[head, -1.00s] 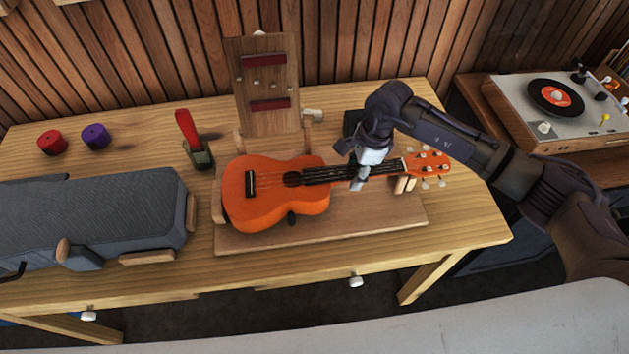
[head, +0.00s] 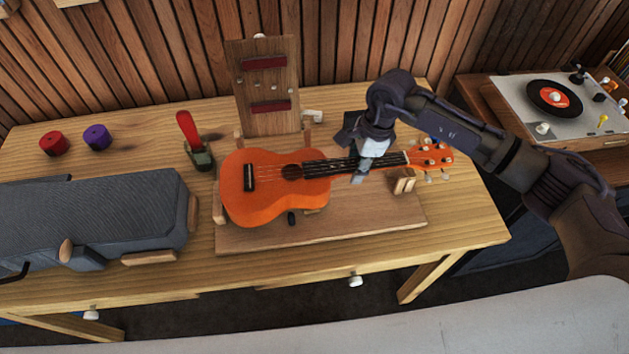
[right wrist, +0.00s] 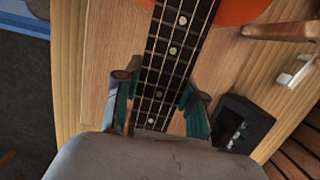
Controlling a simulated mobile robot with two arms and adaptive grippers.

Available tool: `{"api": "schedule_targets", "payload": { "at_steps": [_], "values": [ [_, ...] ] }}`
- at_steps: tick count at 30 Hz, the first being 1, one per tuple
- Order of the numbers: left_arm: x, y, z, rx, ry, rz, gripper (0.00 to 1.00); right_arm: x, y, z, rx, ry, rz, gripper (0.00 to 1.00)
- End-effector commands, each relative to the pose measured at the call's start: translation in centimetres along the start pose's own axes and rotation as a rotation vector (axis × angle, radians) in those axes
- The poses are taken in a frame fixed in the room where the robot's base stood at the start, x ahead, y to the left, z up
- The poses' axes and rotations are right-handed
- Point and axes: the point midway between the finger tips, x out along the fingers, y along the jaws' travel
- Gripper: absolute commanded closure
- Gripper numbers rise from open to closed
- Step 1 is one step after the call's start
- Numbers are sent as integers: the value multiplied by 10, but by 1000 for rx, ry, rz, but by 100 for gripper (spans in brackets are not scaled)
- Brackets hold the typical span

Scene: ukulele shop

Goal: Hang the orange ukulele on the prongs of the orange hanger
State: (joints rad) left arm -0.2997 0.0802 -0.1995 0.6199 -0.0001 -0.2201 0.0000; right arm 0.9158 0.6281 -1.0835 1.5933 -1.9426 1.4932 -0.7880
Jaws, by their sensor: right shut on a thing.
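The orange ukulele (head: 265,200) is face up over a wooden work board (head: 350,228) on the table, its headstock (head: 432,157) to the right. My right gripper (head: 362,172) is shut on its dark neck, between body and headstock. The right wrist view shows the fingers (right wrist: 157,105) on both sides of the fretboard (right wrist: 165,60). The neck is a little above its wooden rest (head: 404,181); whether the body still touches the board I cannot tell. The orange hanger is not in view. My left gripper is not in view.
An upright wooden panel with red strips (head: 265,88) stands behind the ukulele. A red-handled clamp (head: 190,135), a red spool (head: 53,143) and a purple spool (head: 97,137) are left of it. A grey padded case (head: 90,215) fills the left. A record player (head: 555,105) stands right.

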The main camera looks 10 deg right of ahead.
Motion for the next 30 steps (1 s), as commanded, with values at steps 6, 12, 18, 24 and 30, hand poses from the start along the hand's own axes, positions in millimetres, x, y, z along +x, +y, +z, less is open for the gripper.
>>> {"api": "schedule_targets", "payload": {
  "at_steps": [6, 12, 18, 24, 30],
  "values": [
    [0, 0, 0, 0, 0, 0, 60, -1, 0, 1, 0, -2, -1, 100],
    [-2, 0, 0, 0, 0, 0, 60, -5, -1, 2, 0, -2, -2, 100],
    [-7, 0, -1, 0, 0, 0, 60, -15, -1, 4, 0, -3, -2, 100],
    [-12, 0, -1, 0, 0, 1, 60, -24, -1, 6, 0, -2, -2, 100],
    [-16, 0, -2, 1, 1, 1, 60, -34, -1, 8, -1, -2, -2, 100]
  ]
}}
